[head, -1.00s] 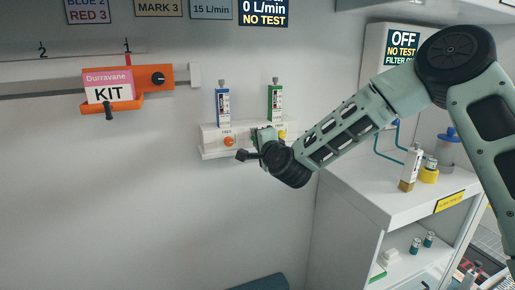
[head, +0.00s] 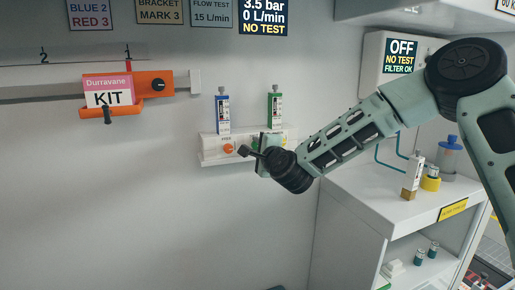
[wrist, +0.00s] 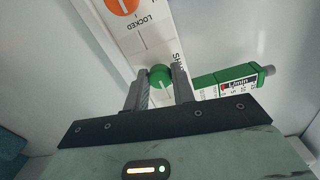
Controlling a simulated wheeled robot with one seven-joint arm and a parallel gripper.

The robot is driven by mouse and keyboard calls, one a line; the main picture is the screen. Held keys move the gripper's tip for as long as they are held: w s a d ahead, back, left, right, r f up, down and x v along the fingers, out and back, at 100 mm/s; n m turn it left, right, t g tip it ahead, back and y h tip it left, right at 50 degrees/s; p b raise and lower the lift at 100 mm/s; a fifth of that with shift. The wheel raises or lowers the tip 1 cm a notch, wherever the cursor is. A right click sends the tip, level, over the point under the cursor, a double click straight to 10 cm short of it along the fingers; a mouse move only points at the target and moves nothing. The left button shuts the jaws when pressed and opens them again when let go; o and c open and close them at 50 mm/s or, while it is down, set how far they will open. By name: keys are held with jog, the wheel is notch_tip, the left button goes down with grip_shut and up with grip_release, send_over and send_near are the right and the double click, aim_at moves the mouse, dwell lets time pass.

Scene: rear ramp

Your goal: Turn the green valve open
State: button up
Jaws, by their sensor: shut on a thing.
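The green valve (wrist: 160,78) is a small round knob on a white wall panel (wrist: 155,50). In the wrist view it sits between the two fingers of my gripper (wrist: 160,73), which is shut on it. In the head view my gripper (head: 259,147) is at the panel (head: 216,157) below the green flow meter (head: 275,106), and it hides most of the knob. The green meter also shows in the wrist view (wrist: 235,85), lying to the right of the knob. A wall display (head: 263,16) reads 3.5 bar, 0 L/min, NO TEST.
An orange knob (head: 228,148) is on the same panel, beside my gripper; LOCKED is printed near it in the wrist view. A blue flow meter (head: 223,112) stands above it. An orange kit holder (head: 153,84) hangs on a rail at left. A white cabinet (head: 372,205) is at right.

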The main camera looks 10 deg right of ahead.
jog(key=o, duration=1)
jog(key=shift+d, duration=0.1)
jog(key=s+d+b, duration=0.1)
jog(key=s+d, duration=0.1)
jog(key=s, duration=1.5)
jog(key=shift+s+d+r, duration=0.15)
jog(key=shift+d+r, duration=0.05)
jog(key=shift+r, duration=0.15)
jog(key=shift+a, duration=0.1)
jog(key=s+a+f+n+g+y+p, duration=0.35)
jog(key=s+a+f+n+g, duration=0.35)
jog(key=s+a+n+g, duration=0.55)
jog(key=s+d+r+n+g+h+p, duration=0.1)
jog(key=s+d+n+g+h, duration=0.1)
jog(key=s+n, duration=0.4)
jog(key=s+d+r+n+g+h+p, duration=0.1)
jog(key=s+d+n, duration=0.4)
jog(key=s, duration=0.7)
jog(key=shift+d+r+n+g+h+p, duration=0.35)
jog(key=shift+n+g+h+p, duration=0.35)
jog(key=shift+n+g+h, duration=0.35)
